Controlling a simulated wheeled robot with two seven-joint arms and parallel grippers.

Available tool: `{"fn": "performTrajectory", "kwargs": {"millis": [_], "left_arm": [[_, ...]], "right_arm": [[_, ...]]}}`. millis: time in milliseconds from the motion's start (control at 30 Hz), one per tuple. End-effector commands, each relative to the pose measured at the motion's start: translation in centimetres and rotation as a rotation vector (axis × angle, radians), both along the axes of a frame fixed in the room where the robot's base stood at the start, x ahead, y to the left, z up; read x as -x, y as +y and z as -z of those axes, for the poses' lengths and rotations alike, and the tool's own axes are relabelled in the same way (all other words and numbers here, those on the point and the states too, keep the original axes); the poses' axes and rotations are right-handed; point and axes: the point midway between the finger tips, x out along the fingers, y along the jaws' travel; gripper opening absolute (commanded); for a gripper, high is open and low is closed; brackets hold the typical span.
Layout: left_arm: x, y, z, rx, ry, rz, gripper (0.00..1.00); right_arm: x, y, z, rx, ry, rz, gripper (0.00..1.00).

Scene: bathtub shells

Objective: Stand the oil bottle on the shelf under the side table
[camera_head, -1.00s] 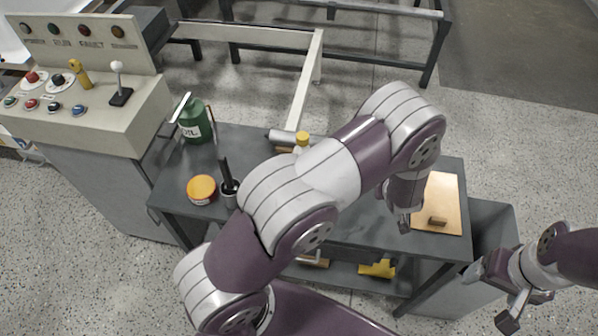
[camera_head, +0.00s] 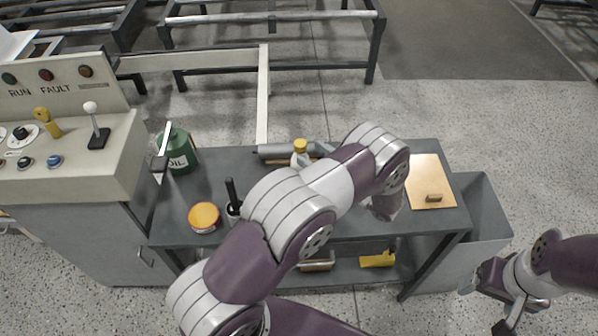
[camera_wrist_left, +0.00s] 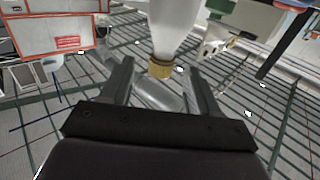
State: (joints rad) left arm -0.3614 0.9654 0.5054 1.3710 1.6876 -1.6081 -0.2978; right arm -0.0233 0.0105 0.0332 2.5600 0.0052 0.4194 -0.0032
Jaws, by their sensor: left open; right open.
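A pale bottle with a yellow cap (camera_head: 300,148) stands on the dark grey side table (camera_head: 350,232), partly hidden by my left arm. My right gripper (camera_head: 490,303) is open and empty at the lower right. The lower shelf (camera_head: 342,275) shows in part.
An orange-lidded tin (camera_head: 204,216) and a dark cup with a handled tool (camera_head: 233,208) stand at the front left. A wooden board (camera_head: 425,175) lies at the right. A yellow item (camera_head: 378,259) lies on the shelf. A control console (camera_head: 75,165) borders the left.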

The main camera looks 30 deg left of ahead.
Motion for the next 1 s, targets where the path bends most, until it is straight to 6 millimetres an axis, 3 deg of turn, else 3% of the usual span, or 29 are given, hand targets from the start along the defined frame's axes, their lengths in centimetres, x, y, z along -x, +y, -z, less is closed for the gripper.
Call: {"fn": "performTrajectory", "kwargs": {"millis": [233,500,533,567,700,1000], "left_arm": [[-0.5,4.4,-0.1,0.001,0.002,-0.002,0.61],[-0.7,5.1,0.2,0.001,0.0,0.002,0.61],[-0.7,5.1,0.2,0.001,0.0,0.002,0.58],[-0.7,5.1,0.2,0.001,0.0,0.002,0.48],[-0.7,5.0,0.2,0.001,0.0,0.002,0.02],[-0.7,5.0,0.1,0.001,0.0,0.002,0.0]], "right_arm": [[0.0,0.0,-1.8,0.0,0.0,0.0,0.81],[0.0,0.0,-1.7,0.0,0.0,0.0,0.81],[0.0,0.0,-1.7,0.0,0.0,0.0,0.81],[0.0,0.0,-1.7,0.0,0.0,0.0,0.81],[0.0,0.0,-1.7,0.0,0.0,0.0,0.81],[0.0,0.0,-1.7,0.0,0.0,0.0,0.81]]}}
